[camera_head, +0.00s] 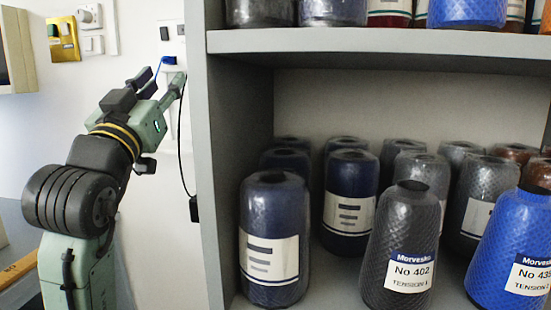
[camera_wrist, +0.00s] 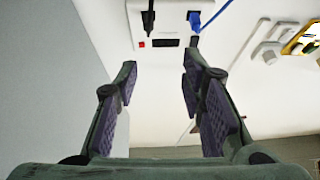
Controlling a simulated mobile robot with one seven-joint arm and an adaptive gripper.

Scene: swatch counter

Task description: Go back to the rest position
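My gripper (camera_head: 163,82) is raised beside the left side of the shelf unit, in front of the wall. In the wrist view my gripper (camera_wrist: 159,85) is open, its two dark-padded fingers wide apart with nothing between them. Beyond the fingertips is a white wall plate (camera_wrist: 172,15) with a small red switch. A black plug (camera_wrist: 148,22) and a blue plug (camera_wrist: 194,19) with a blue cable sit in it. In the head view the blue plug (camera_head: 169,60) shows just above the fingers. Whether a fingertip touches the plate cannot be told.
The grey shelf unit (camera_head: 211,150) stands close to the right of my arm, its shelves holding several thread cones (camera_head: 271,215). A black cable (camera_head: 182,150) hangs along the wall to an adapter (camera_head: 194,208). Yellow and white switch plates (camera_head: 63,38) are at upper left.

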